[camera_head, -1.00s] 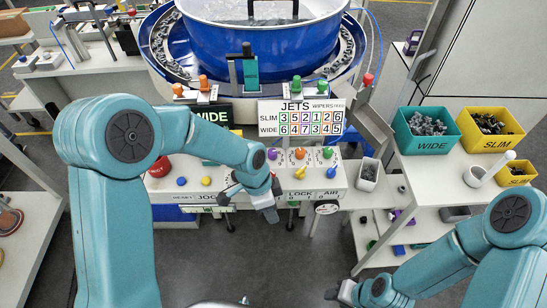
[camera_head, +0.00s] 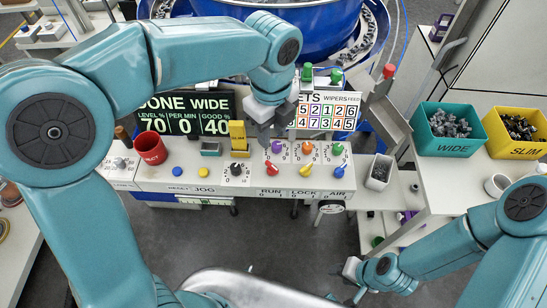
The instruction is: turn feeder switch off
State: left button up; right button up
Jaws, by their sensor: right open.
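The control panel (camera_head: 255,186) has a white face along the table's front edge. A red lever (camera_head: 271,167) stands above RUN, a yellow lever (camera_head: 306,169) above LOCK and a blue lever (camera_head: 340,171) above AIR; no label reading "feeder" is legible. Purple (camera_head: 277,147), orange (camera_head: 308,148) and green (camera_head: 338,149) knobs are behind them. My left gripper (camera_head: 264,132) points down just behind the red lever, near the purple knob, with no clear contact; its finger gap cannot be made out. My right gripper (camera_head: 346,284) is open and low at the front, away from the panel.
A black dial (camera_head: 236,170) and yellow SLIM block (camera_head: 238,136) are left of the levers. A red cup (camera_head: 150,147) stands further left. The dark display (camera_head: 185,114) is behind. Teal WIDE (camera_head: 455,147) and yellow SLIM (camera_head: 526,152) bins stand right. The floor in front is clear.

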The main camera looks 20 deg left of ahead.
aim_at(272, 165)
pick_arm(q)
notch_tip(272, 165, down, 12)
jog(key=shift+a+r, duration=0.1)
jog(key=shift+s, duration=0.1)
